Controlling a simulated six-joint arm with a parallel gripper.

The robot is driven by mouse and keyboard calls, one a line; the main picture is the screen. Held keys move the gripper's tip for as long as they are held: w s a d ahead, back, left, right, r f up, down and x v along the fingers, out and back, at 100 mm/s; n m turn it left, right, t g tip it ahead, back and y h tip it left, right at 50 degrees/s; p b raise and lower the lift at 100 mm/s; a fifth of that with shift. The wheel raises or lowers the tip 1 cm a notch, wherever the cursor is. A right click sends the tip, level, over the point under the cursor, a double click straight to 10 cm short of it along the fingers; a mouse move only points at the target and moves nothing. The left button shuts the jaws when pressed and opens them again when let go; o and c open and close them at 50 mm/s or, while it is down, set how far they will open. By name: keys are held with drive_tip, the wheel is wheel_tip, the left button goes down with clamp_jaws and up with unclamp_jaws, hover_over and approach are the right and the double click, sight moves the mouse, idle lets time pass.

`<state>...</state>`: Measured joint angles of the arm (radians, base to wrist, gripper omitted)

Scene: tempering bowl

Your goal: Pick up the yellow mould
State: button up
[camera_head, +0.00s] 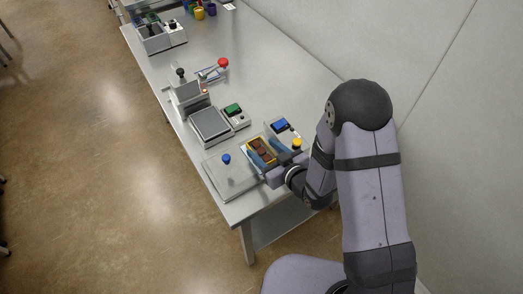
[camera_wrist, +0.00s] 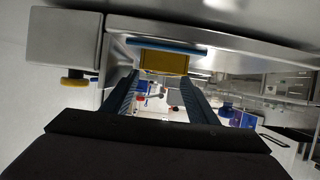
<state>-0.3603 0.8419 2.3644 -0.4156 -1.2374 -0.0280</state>
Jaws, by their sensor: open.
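The yellow mould (camera_head: 249,142) lies near the front end of the metal table, with brown pieces in it, in the head view. In the wrist view its yellow side (camera_wrist: 165,63) shows just beyond the fingertips, under a blue edge. My gripper (camera_head: 265,151) is at the mould, with its blue fingers apart. In the wrist view my gripper (camera_wrist: 160,76) is open, with the mould in line with the gap. I cannot tell whether either finger touches it. My gripper hides part of the mould in the head view.
A clear-topped box with a blue knob (camera_head: 226,159) stands left of the mould. A blue button (camera_head: 281,125) and a yellow button (camera_head: 297,143) are close on the right. A grey scale-like plate (camera_head: 210,124) and a green button (camera_head: 233,109) stand behind. The wall runs along the right.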

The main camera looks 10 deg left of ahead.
sight(258, 145)
drive_tip(key=shift+p+x, duration=0.5)
drive_tip(key=shift+x, duration=1.4)
drive_tip(key=shift+f, duration=0.1)
drive_tip(key=shift+c, duration=0.3)
drive_tip(key=c, duration=0.8)
drive_tip(key=shift+r, duration=0.2)
drive_tip(key=shift+r+b, duration=0.55)
drive_tip(key=shift+r, duration=4.25)
